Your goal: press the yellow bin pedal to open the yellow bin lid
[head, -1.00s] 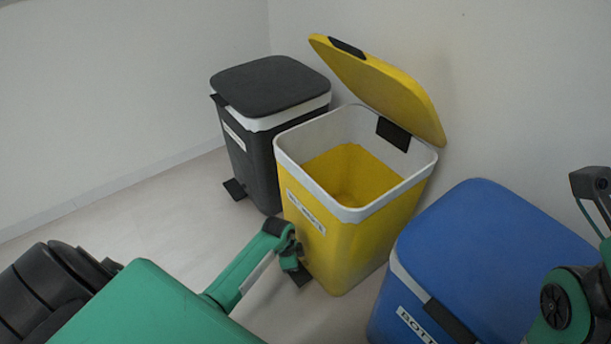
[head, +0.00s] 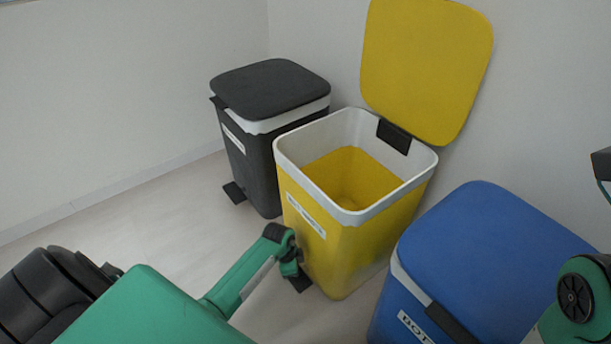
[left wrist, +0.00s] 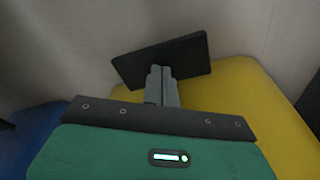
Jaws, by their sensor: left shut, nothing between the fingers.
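The yellow bin (head: 350,250) stands in the middle of the head view. Its yellow lid (head: 425,70) is swung up steeply on the dark hinge at the back, and the yellow inside shows. The dark pedal (head: 301,284) is low at the bin's front, partly hidden by my left gripper (head: 292,268). In the left wrist view the pedal (left wrist: 185,57) is a dark plate just beyond the fingertips of my left gripper (left wrist: 160,72). The gripper is shut and empty, its tips overlapping the plate's near edge. My right arm shows at the right edge; its fingers are out of view.
A dark grey bin (head: 250,165) with a shut lid and its own pedal (head: 235,192) stands behind left. A blue bin (head: 490,250) with a shut lid stands at right, close to the yellow one. Walls are behind. The floor (head: 130,215) at left is clear.

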